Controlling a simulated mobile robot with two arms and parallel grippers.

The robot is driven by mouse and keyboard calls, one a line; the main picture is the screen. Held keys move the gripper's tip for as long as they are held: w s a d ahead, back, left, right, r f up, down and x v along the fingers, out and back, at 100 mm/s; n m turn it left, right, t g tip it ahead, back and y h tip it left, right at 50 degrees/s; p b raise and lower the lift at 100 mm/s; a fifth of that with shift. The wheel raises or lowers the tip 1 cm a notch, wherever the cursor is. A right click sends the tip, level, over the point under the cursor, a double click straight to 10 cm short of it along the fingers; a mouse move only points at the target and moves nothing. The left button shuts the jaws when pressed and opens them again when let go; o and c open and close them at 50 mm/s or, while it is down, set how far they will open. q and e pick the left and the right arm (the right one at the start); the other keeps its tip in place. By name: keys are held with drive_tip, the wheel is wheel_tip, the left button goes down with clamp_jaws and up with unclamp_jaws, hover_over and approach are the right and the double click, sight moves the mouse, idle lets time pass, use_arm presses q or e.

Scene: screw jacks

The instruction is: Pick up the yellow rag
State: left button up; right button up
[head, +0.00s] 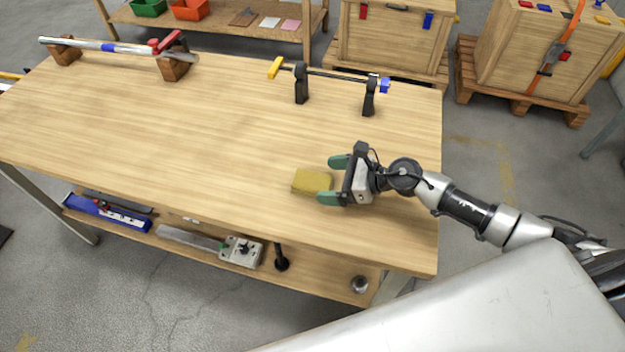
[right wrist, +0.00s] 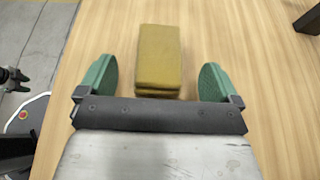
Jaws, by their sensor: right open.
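The yellow rag (head: 312,181) is a folded block lying on the wooden workbench (head: 200,120), toward its right front part. My right gripper (head: 333,178) is open just to the right of the rag, its two green fingers pointing at it. In the right wrist view the rag (right wrist: 158,58) lies ahead and between the green fingertips (right wrist: 158,80), with a gap on both sides. The rag's near end is close to the gripper's dark palm bar. I cannot tell whether anything touches it.
A black stand with a yellow-and-blue-ended bar (head: 335,78) stands at the bench's back right. A long silver tool on wooden blocks (head: 120,47) lies at the back left. Wooden crates (head: 392,40) stand behind. The bench left of the rag is clear.

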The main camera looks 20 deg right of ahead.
sight(312, 179)
drive_tip(key=x, duration=0.3)
drive_tip(key=shift+w+a, duration=0.1)
drive_tip(key=shift+c, duration=0.4)
drive_tip(key=c, duration=0.9)
drive_tip(key=shift+r, duration=0.1)
